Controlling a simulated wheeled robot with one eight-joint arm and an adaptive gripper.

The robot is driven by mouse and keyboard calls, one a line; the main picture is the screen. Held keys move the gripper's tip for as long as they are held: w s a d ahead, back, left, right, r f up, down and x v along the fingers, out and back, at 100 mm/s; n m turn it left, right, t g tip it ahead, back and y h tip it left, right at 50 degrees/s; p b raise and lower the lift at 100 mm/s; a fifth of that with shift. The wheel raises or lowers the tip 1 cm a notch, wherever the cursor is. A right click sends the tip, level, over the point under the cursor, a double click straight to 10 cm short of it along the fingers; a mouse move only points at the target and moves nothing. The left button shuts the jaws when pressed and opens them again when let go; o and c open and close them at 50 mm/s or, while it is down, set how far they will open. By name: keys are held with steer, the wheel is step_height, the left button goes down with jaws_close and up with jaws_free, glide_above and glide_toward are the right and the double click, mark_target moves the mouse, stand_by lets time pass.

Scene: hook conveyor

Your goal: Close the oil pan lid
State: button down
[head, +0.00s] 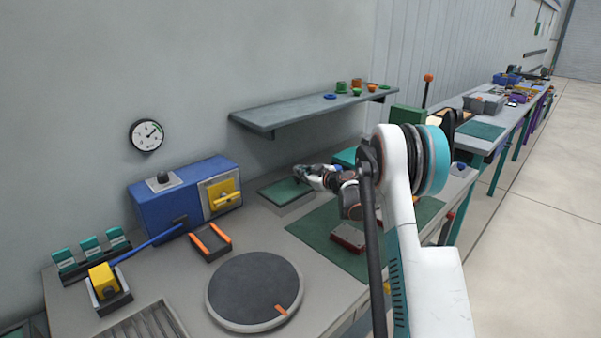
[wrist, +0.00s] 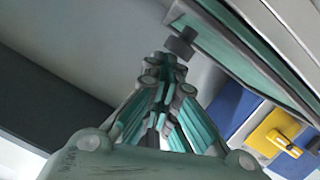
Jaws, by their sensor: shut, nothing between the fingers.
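The oil pan appears to be the low grey box (head: 290,207) on the bench, left of my gripper. Its green lid (head: 283,190) looks flat or nearly flat on top; I cannot tell whether it is fully seated. In the wrist view the green panel (wrist: 235,42) crosses the upper right, with a small dark block (wrist: 181,43) at its edge. My gripper (head: 303,170) is at the far right side of the lid, fingers together and empty. In the wrist view its fingertips (wrist: 165,72) are close to the dark block; contact is unclear.
A blue box (head: 160,207) with a yellow handle (head: 222,199) stands left of the pan. A round dark turntable (head: 250,285) is in front. A wall shelf (head: 300,112) hangs above. A green mat (head: 320,240) with a red-grey block (head: 347,238) lies at right.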

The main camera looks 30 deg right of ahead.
stand_by(0.5)
steer(key=s+d+r+p, duration=0.3)
steer(key=s+r, duration=0.3)
steer(key=s, duration=0.3)
steer(key=shift+s+r+p, duration=0.15)
steer(key=shift+p, duration=0.6)
